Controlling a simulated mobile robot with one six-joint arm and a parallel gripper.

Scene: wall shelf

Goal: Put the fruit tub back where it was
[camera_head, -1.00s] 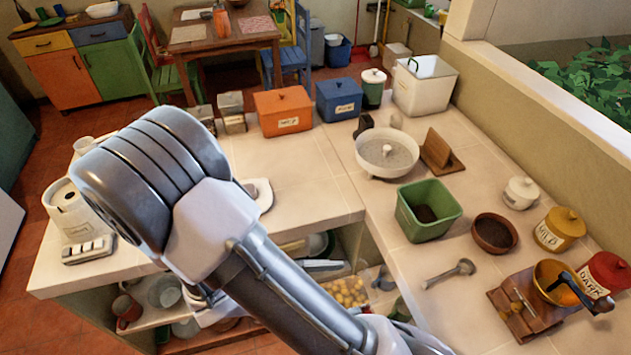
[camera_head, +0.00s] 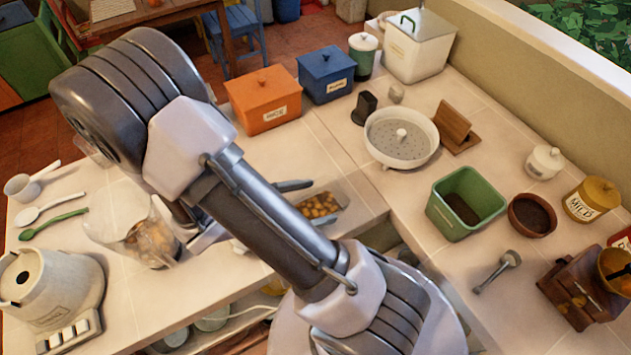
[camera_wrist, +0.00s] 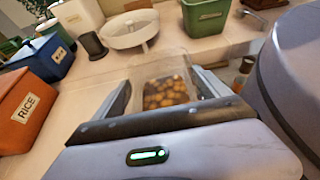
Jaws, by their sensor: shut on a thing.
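The fruit tub (camera_head: 320,205) is a clear tub of small yellow-orange fruits. My gripper (camera_head: 306,201) is shut on it, with one finger along each side. In the wrist view the tub (camera_wrist: 167,92) sits between the two fingers of my gripper (camera_wrist: 160,80), roughly level. In the head view it shows just beyond my forearm, in front of the countertop near the inner corner. My arm hides part of it, and I cannot tell its exact height above the counter.
A clear jug (camera_head: 140,238) with orange contents and a white appliance base (camera_head: 50,285) stand at left. Orange (camera_head: 264,98) and blue (camera_head: 326,74) boxes, a white strainer bowl (camera_head: 401,138) and a green bin (camera_head: 466,203) stand on the counter. Shelving lies below.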

